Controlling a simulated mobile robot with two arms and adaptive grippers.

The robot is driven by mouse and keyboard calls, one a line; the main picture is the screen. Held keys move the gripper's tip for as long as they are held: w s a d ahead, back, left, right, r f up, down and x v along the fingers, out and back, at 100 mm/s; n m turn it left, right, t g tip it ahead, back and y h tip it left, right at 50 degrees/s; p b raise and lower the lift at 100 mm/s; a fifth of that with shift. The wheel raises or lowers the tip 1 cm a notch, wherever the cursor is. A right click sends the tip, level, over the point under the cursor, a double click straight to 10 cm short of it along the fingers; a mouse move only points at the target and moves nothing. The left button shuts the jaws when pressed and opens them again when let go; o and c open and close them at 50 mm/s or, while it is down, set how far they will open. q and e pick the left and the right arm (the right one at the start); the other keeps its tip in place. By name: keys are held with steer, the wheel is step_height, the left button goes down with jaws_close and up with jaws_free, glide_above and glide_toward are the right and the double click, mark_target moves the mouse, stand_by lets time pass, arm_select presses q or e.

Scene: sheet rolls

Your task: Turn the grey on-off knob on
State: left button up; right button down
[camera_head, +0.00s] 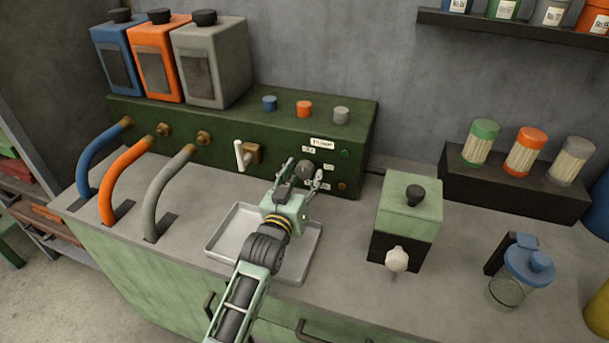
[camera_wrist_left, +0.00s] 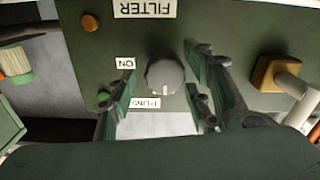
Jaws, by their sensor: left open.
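The grey on-off knob (camera_head: 305,171) is on the front of the dark green panel box, near its right end. In the left wrist view the round knob (camera_wrist_left: 165,77) sits beside an "ON" label and a "PUMP" label. My left gripper (camera_head: 303,176) reaches the panel with its fingers spread, one on each side of the knob. In the left wrist view my left gripper (camera_wrist_left: 163,80) is open with the knob between its fingertips; there is no clear sign of contact. My right gripper is not in view.
A white lever valve (camera_head: 241,156) is left of the knob. A metal tray (camera_head: 225,238) lies below my left arm. A green box (camera_head: 410,203) with a black knob stands to the right. Grey, orange and blue hoses (camera_head: 160,195) curve down on the left.

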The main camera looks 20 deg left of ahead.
arm_select(q)
steer(key=shift+w, duration=0.45)
steer(key=shift+c, duration=0.4)
steer(key=c, duration=1)
